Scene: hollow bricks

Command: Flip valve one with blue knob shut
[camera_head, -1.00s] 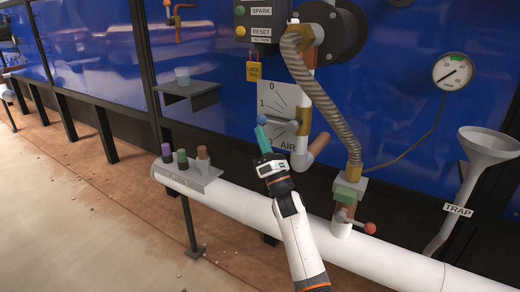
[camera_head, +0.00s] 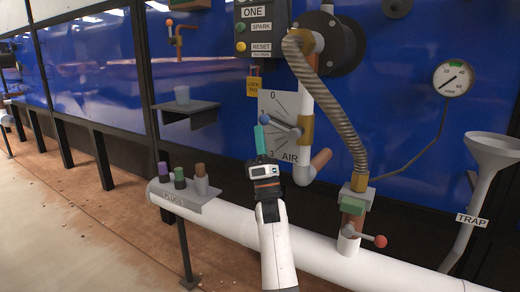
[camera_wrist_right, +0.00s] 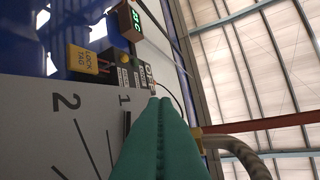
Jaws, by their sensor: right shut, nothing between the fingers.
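The blue knob (camera_head: 265,118) sits on the end of a grey lever (camera_head: 284,125), in front of a white AIR dial plate (camera_head: 273,104) marked with numbers. The lever points left and slightly up, with the knob close by the 1 mark. My right gripper (camera_head: 260,133) is shut and empty, its teal fingers upright just below the knob; I cannot tell whether they touch it. My left gripper is out of view.
A control box marked ONE (camera_head: 252,30) and a yellow lock tag (camera_head: 253,86) hang above. A ribbed hose (camera_head: 330,85) runs down right of the valve. A red-knobbed lever (camera_head: 380,241) is on the white pipe (camera_head: 225,222), and a plug rack (camera_head: 185,195) stands at left.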

